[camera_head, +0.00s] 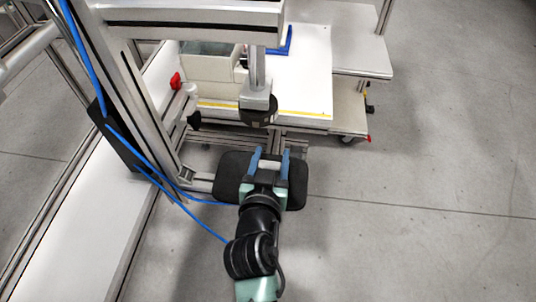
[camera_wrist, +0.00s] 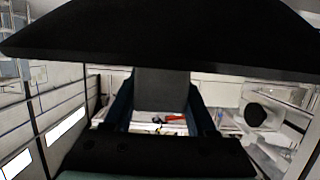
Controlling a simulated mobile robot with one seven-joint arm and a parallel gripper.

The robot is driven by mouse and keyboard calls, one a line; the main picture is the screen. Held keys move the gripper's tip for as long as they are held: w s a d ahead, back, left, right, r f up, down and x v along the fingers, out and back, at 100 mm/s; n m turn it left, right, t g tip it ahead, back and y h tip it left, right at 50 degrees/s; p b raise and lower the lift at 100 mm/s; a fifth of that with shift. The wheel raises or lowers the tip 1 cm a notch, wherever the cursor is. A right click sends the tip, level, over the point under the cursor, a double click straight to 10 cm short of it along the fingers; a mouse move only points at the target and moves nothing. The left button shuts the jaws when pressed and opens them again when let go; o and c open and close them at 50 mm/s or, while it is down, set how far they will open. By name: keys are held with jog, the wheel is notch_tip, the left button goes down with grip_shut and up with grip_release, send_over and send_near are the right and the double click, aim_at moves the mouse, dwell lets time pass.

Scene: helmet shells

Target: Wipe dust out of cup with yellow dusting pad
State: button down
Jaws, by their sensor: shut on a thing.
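My gripper (camera_head: 270,155) points away from me, its two blue fingers shut on a small pale grey block (camera_head: 267,165). In the wrist view the block (camera_wrist: 162,90) fills the gap between the fingers. No yellow face of a pad shows; I cannot tell whether the block is part of the dusting pad. A black round cup-like part (camera_head: 258,111) hangs at the lower end of a grey post, beyond my fingertips and apart from them. A dark round shape in the wrist view (camera_wrist: 255,115), right of the fingers, looks like the same part. Its inside is hidden.
A metal frame (camera_head: 130,90) and horizontal beam (camera_head: 190,20) stand left and above. Behind the post is a white table (camera_head: 310,75) with a grey bin (camera_head: 208,66) and a yellow strip (camera_head: 305,115) along its edge. The floor (camera_head: 430,190) at right is clear.

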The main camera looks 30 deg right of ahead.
jog(key=shift+f, duration=0.1)
jog(key=shift+w+a+b, duration=0.25)
jog(key=shift+a+b, duration=0.05)
jog(key=shift+a, duration=0.2)
jog(key=shift+w+a+b, duration=0.2)
jog(key=shift+a+b, duration=0.1)
jog(key=shift+a, duration=0.2)
jog(key=shift+w+a+r+b, duration=0.2)
jog(key=shift+a+b, duration=0.25)
jog(key=shift+a, duration=0.15)
jog(key=shift+d, duration=0.15)
jog(key=shift+s+d+f+p, duration=0.1)
jog(key=shift+d+p, duration=0.15)
jog(key=shift+d, duration=0.35)
jog(key=shift+s+d+f+p, duration=0.1)
jog(key=shift+d+p, duration=0.1)
jog(key=shift+d, duration=0.4)
jog(key=shift+s+d, duration=0.25)
jog(key=shift+d, duration=0.15)
jog(key=shift+f, duration=0.1)
